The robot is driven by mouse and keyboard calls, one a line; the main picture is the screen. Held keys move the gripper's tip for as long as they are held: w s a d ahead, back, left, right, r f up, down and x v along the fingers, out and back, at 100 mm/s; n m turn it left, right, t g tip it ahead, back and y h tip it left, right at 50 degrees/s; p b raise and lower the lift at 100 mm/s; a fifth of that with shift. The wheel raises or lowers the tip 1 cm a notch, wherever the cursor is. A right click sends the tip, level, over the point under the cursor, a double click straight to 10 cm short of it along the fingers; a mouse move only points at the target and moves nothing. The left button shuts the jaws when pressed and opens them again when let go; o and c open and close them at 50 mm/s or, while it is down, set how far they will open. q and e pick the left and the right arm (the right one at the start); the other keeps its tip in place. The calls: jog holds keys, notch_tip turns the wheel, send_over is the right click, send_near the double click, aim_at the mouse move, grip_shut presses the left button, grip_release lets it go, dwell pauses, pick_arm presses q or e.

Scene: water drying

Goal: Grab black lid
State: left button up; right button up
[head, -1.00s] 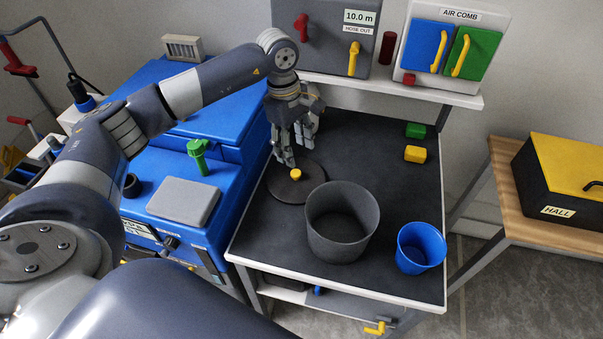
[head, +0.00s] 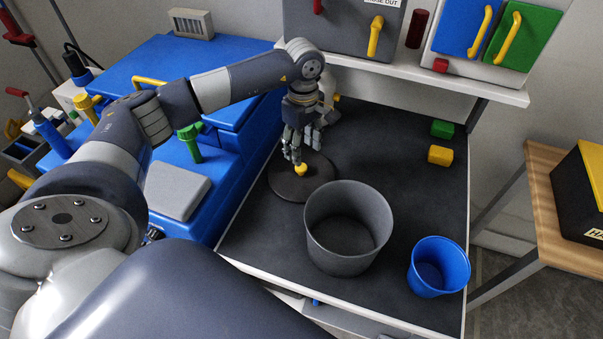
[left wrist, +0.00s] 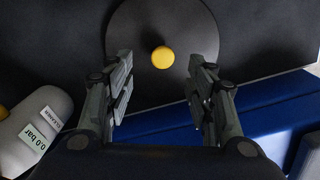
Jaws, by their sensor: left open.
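The black lid (head: 287,184) is a flat dark disc with a yellow knob (head: 300,169). It lies on the dark tabletop, left of the black bucket (head: 348,229). My left gripper (head: 300,158) points down over the lid, close to the knob. In the left wrist view the lid (left wrist: 140,30) is at top centre, with the knob (left wrist: 163,57) between and just beyond the open, empty fingertips (left wrist: 160,64). I cannot tell whether a finger touches the knob. My right gripper is not in view.
A blue bucket (head: 438,266) stands right of the black one. Green (head: 442,129) and yellow (head: 440,155) blocks lie at the table's right. A grey and white canister (left wrist: 35,125) is beside the gripper. A blue machine (head: 225,150) borders the table on the left.

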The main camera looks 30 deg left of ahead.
aim_at(301, 167)
pick_arm(q)
jog(key=shift+f, duration=0.75)
jog(key=f, duration=0.1)
jog(key=f+p, duration=0.1)
jog(key=f, duration=0.2)
jog(key=shift+s+a+f+p, duration=0.15)
jog(key=shift+s+p, duration=0.15)
jog(key=shift+p, duration=0.05)
jog(key=shift+w+f, duration=0.15)
jog(key=shift+f, duration=0.25)
jog(key=c, duration=1.2)
